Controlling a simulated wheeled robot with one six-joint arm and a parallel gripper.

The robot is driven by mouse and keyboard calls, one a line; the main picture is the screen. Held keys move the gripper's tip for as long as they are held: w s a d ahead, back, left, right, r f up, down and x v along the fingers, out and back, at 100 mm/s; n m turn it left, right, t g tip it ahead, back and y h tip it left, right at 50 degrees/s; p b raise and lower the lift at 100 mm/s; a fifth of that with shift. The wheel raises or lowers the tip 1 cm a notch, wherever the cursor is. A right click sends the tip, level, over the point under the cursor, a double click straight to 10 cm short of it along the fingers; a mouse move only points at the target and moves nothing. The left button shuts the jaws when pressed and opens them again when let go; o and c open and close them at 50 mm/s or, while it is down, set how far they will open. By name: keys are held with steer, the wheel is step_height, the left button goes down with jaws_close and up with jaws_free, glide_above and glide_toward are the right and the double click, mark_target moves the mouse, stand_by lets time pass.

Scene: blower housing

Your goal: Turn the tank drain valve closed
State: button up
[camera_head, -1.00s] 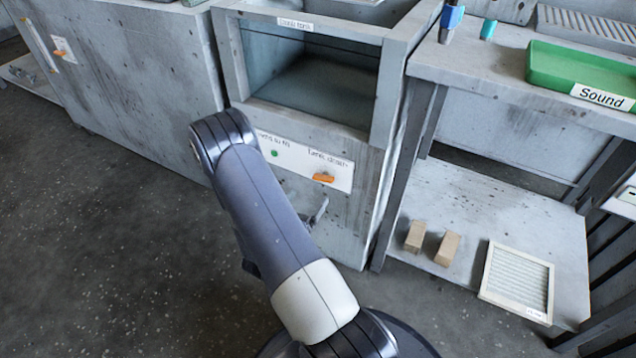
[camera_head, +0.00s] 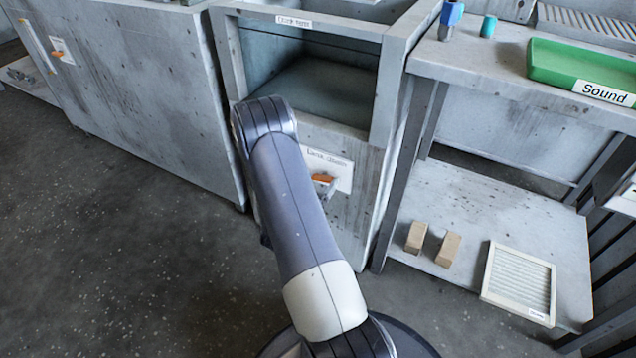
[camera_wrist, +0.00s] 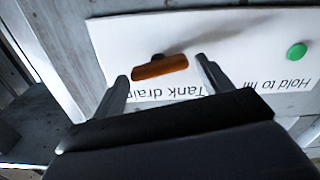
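The tank drain valve has an orange handle (camera_head: 322,178) on a white labelled plate (camera_head: 341,165) on the front of the grey tank (camera_head: 231,60). In the wrist view the handle (camera_wrist: 160,68) lies nearly level, slightly tilted, on the plate beside the upside-down words "Tank drain". My gripper (camera_wrist: 162,76) is open, with one finger at each end of the handle. I cannot tell whether the fingers touch it. In the head view my arm hides part of the plate, and only a bit of my gripper (camera_head: 328,188) shows by the handle.
A green button (camera_wrist: 296,51) labelled "Hold to fill" sits on the same plate. To the right stands a bench with a green tray (camera_head: 560,62) marked "Sound". Its lower shelf holds two wooden blocks (camera_head: 448,249) and a framed filter (camera_head: 520,280). Floor at left is clear.

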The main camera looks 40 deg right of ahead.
steer(key=c, duration=0.7)
steer(key=shift+f+m+b, duration=0.2)
steer(key=shift+m+b, duration=0.4)
steer(key=shift+b, duration=0.35)
steer(key=shift+r+m+b, duration=0.2)
steer(key=shift+m+b, duration=0.4)
steer(key=shift+m, duration=0.2)
steer(key=o, duration=1)
steer(key=shift+c, duration=0.2)
steer(key=shift+s, duration=0.1)
steer(key=p+v, duration=0.2)
steer(key=v, duration=0.8)
steer(key=shift+a, duration=0.4)
steer(key=shift+d, duration=0.15)
